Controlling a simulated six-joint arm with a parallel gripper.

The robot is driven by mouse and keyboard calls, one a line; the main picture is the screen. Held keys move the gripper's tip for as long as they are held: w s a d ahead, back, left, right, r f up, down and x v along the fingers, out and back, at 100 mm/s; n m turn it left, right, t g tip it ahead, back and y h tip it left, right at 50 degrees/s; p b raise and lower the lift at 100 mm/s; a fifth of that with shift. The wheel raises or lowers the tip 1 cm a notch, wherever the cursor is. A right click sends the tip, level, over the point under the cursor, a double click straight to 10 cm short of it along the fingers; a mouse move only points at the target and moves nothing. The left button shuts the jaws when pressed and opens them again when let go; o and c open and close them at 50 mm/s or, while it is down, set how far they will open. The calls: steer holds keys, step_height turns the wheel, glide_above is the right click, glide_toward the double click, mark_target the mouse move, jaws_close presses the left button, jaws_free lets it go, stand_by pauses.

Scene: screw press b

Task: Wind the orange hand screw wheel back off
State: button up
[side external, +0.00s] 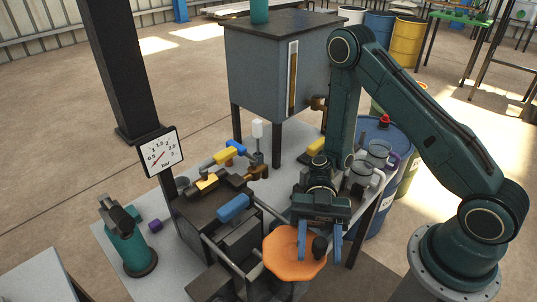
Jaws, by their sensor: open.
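The orange hand screw wheel (288,256) is in the lower middle of the side external view, at the end of the press's rails. It is a flat orange disc with a dark knob (320,246) standing near its right edge. My gripper (319,250) points down over the right part of the wheel. Its two blue fingers are apart, one on each side of the knob. I cannot tell whether either finger touches the knob. The wheel's far edge is partly hidden by my gripper.
A dark machine block (205,215) with blue and yellow handles stands left of the wheel. A pressure gauge (161,152) hangs on the black post. A grey tank (275,75) stands behind. Jugs (362,172) and a blue barrel (383,140) are at the right.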

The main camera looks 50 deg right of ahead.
steer(key=shift+s+a+m+t+y, duration=0.1)
steer(key=shift+a+m+t+y, duration=0.15)
steer(key=shift+m+t+y, duration=0.4)
steer(key=shift+a+m+t+y, duration=0.2)
steer(key=shift+m+t, duration=0.5)
steer(key=shift+t, duration=0.45)
steer(key=shift+s+a+m+t+y, duration=0.1)
steer(key=shift+a+m+t+y, duration=0.15)
steer(key=shift+m+t+y, duration=0.4)
steer(key=shift+w+d+t, duration=0.2)
steer(key=shift+t, duration=0.35)
steer(key=v, duration=1.3)
steer(key=shift+s+d+r+m+t+h, duration=1.5)
steer(key=shift+r+m+t+h, duration=1)
steer(key=shift+r+m+h, duration=2.35)
steer(key=shift+s+d+r+m+t+h, duration=1.15)
steer(key=shift+d+r+m+t+h, duration=1.05)
steer(key=shift+r+m+h, duration=2.65)
steer(key=w+a+r+m+g+y, duration=0.1)
steer(key=w+a+r+m+y, duration=0.1)
steer(key=w+m, duration=0.6)
steer(key=shift+w+a+r, duration=0.6)
steer(key=shift+w+r, duration=0.65)
steer(key=shift+w, duration=1.2)
